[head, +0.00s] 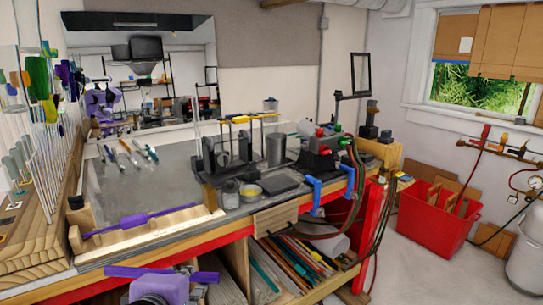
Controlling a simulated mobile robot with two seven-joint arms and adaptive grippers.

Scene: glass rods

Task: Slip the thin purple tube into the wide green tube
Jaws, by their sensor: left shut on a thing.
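My left gripper (178,275) shows at the bottom of the head view, left of centre, in front of the bench. It is shut on a thin purple tube (136,271), which lies roughly level across it and sticks out on the left; the grip itself is hard to make out. Another purple piece (136,220), thin at both ends and thicker in the middle, rests on the wooden holder on the bench, apart from the gripper. I cannot make out a wide green tube for certain. My right gripper is not in view.
A wooden holder (160,235) runs along the bench's front edge. A rack of coloured rods (40,150) stands at the left. Several tools lie on the grey bench top (120,190). A red bin (435,222) stands beyond.

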